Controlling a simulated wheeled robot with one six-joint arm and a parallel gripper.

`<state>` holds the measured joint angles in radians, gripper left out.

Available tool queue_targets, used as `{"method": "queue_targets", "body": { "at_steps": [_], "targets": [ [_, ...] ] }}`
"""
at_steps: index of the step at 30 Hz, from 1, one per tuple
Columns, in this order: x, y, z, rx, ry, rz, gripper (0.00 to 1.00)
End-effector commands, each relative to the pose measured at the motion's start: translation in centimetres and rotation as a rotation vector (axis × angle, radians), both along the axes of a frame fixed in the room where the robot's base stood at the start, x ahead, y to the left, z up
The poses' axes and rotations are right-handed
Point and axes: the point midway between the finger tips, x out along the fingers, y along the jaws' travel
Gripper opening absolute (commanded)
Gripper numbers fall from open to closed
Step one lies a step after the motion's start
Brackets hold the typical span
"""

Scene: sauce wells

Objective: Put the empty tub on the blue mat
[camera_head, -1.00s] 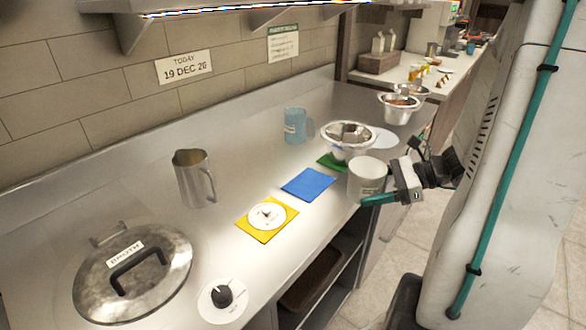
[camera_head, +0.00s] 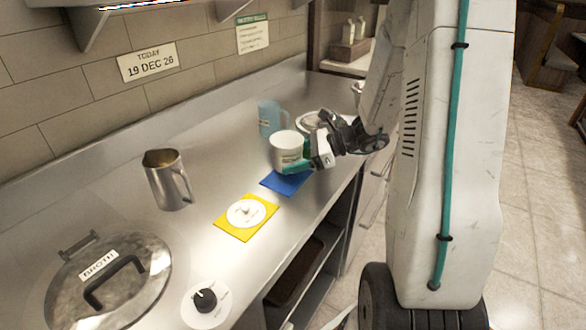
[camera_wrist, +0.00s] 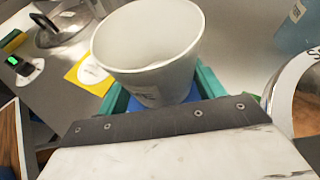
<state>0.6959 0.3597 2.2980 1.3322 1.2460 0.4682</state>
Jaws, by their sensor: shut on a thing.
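The empty white tub (camera_head: 286,146) is held upright between the green fingers of my gripper (camera_head: 297,168). In the wrist view the tub (camera_wrist: 150,40) looks empty inside, and the green fingers (camera_wrist: 160,95) stand on either side of it. The blue mat (camera_head: 281,184) lies on the steel counter below the tub, its far part hidden by tub and gripper. The tub appears to be above the mat; the exact gap cannot be told. A bit of blue mat (camera_wrist: 136,104) shows beneath the tub in the wrist view.
A yellow mat (camera_head: 236,230) with a white disc lies left of the blue mat. A blue jug (camera_head: 269,117) stands behind the tub, and a steel bowl (camera_head: 309,121) is behind my gripper. A steel pitcher (camera_head: 167,182) and lidded pot (camera_head: 108,285) stand at left.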

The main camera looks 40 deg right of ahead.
Motion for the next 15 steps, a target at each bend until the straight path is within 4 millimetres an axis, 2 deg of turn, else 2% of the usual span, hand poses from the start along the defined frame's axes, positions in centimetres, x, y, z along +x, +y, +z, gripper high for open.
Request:
{"method": "queue_targets", "body": {
  "at_steps": [1,7,15],
  "targets": [
    [0.5,0.3,-0.1,0.001,0.0,0.002,0.32],
    [0.3,0.1,-3.3,0.002,0.003,-0.001,0.32],
    [0.3,0.1,-3.6,0.001,0.001,0.0,0.32]
  ]
}}
